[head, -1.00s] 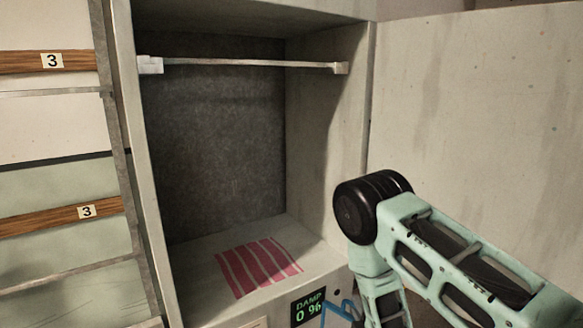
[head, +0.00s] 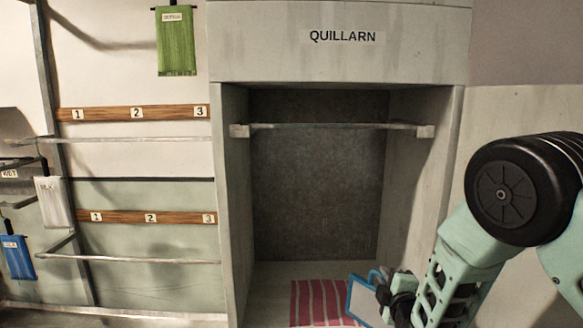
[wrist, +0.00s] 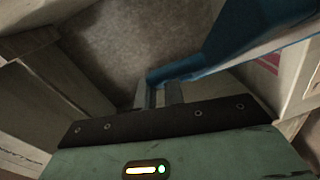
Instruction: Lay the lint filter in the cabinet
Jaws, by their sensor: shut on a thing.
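The cabinet (head: 234,190), marked QUILLARN, stands open in the middle of the head view, with a rail (head: 330,126) across its upper part. The lint filter (head: 351,298) is a blue-edged frame at the lower right of the opening. My gripper (head: 381,281) is shut on its edge and holds it tilted. In the wrist view the filter's blue frame (wrist: 225,45) runs up and right from my fingertips (wrist: 159,92). In the head view the filter overlaps the right side of a red-and-white striped patch (head: 308,302) on the cabinet floor. I cannot tell the gap beneath it.
An open door panel (head: 520,110) stands to the right, behind my arm. To the left are numbered wooden strips (head: 105,113) and rails. A green cloth (head: 175,42), a white cloth (head: 53,202) and a blue cloth (head: 17,257) hang there. The cabinet's interior space looks clear.

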